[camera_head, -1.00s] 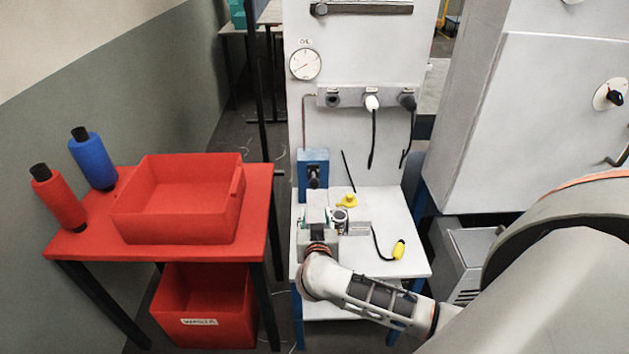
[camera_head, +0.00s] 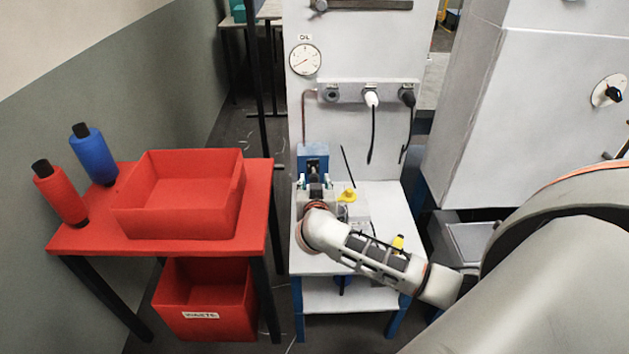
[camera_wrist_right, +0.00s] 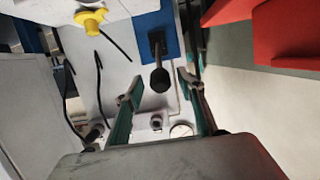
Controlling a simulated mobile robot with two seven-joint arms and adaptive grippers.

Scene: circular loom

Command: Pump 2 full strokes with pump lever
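The pump is a blue block (camera_head: 314,153) at the foot of the white panel, and it also shows in the right wrist view (camera_wrist_right: 172,22). Its black lever with a round knob (camera_wrist_right: 160,80) points toward my right gripper in that view. My right gripper (camera_head: 314,183) is just in front of the pump. In the right wrist view its two green-sided fingers (camera_wrist_right: 158,85) are spread, with the knob in the gap between their tips and space on both sides. In the head view my gripper partly hides the lever. My left gripper is not in view.
A dial gauge (camera_head: 305,60) and a socket strip (camera_head: 350,94) with hanging cables are on the panel above. A yellow knob (camera_head: 347,194) sits right of my gripper on the white table (camera_head: 390,205). A red table with a red bin (camera_head: 180,222) stands left.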

